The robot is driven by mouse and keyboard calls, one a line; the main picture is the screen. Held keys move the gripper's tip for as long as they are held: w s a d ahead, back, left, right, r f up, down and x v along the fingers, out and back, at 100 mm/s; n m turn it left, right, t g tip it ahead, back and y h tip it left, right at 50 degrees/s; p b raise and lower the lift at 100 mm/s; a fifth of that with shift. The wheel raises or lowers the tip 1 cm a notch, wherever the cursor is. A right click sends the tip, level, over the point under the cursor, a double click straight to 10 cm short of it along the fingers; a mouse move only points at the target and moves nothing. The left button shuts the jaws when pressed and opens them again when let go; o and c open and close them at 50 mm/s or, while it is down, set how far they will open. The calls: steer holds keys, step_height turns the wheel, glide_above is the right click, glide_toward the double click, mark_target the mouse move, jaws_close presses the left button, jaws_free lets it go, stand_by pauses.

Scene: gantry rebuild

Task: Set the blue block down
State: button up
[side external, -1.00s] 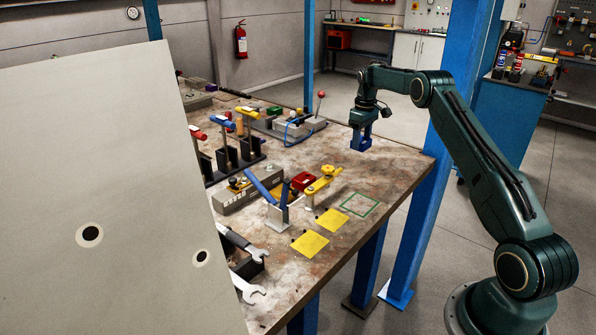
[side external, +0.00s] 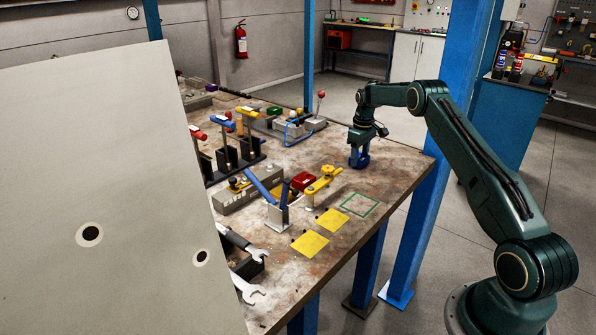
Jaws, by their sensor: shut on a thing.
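My gripper (side external: 359,152) is shut on the blue block (side external: 359,162) and points straight down. The block is low over the far right part of the worn brown workbench (side external: 400,172), behind the green square outline. I cannot tell whether its underside touches the bench top. The gripper's fingers hide part of the block.
A green square outline (side external: 360,204) and two yellow squares (side external: 332,220) (side external: 310,244) lie nearer the front. A pale panel (side external: 110,200) hides the left side.

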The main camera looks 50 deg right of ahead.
mark_target(360, 156)
steer(key=shift+f, duration=0.1)
steer(key=o, duration=1.1)
step_height(360, 156, up, 12)
steer(key=shift+r, duration=0.15)
stand_by(0.6)
